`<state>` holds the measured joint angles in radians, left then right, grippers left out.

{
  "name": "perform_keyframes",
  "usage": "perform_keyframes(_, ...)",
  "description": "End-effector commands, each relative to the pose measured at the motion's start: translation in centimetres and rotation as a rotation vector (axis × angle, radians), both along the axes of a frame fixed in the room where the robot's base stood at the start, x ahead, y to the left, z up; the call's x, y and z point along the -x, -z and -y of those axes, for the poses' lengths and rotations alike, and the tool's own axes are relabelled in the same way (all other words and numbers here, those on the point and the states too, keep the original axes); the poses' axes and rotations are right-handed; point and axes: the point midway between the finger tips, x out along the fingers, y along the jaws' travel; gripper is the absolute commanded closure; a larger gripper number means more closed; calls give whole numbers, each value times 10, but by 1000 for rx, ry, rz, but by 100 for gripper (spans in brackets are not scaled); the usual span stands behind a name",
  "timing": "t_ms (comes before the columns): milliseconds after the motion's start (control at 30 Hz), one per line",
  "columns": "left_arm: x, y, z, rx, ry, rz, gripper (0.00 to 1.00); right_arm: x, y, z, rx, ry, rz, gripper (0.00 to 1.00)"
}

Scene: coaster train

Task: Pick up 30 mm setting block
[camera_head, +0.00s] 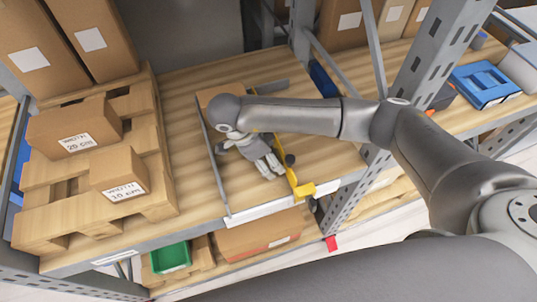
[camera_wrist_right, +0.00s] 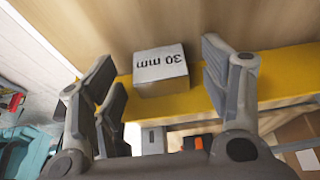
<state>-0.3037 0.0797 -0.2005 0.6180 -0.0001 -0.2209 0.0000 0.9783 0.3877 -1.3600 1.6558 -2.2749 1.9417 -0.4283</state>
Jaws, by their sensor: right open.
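The setting block (camera_wrist_right: 160,72) is a small grey-white block printed "30 mm", which reads upside down in the right wrist view. It sits at a yellow strip (camera_wrist_right: 280,72), against a wooden surface. My right gripper (camera_wrist_right: 160,62) is open, with one finger on each side of the block and a visible gap on both sides. In the head view my right gripper (camera_head: 268,167) points down at the shelf beside the yellow strip (camera_head: 286,172). I cannot make out the block there. My left gripper is not in view.
A grey rail (camera_head: 212,165) runs left of the gripper. A pallet (camera_head: 160,200) with cardboard boxes (camera_head: 73,128) stands at left, with bare wooden shelf between. A yellow piece (camera_head: 304,190) is at the strip's front end. A grey upright (camera_head: 420,80) stands near my right arm.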

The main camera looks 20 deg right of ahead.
Motion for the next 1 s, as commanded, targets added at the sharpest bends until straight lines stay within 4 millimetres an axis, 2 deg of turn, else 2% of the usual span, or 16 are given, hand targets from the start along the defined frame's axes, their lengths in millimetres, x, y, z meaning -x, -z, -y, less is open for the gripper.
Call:
perform_keyframes(167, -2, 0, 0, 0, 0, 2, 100, 0, 0, 0, 0, 0, 0, 30)
perform_keyframes(667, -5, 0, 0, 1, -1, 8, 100, 0, 0, 0, 1, 0, -1, 95)
perform_keyframes(1000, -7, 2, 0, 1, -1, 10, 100, 0, 1, -1, 1, 1, -1, 95)
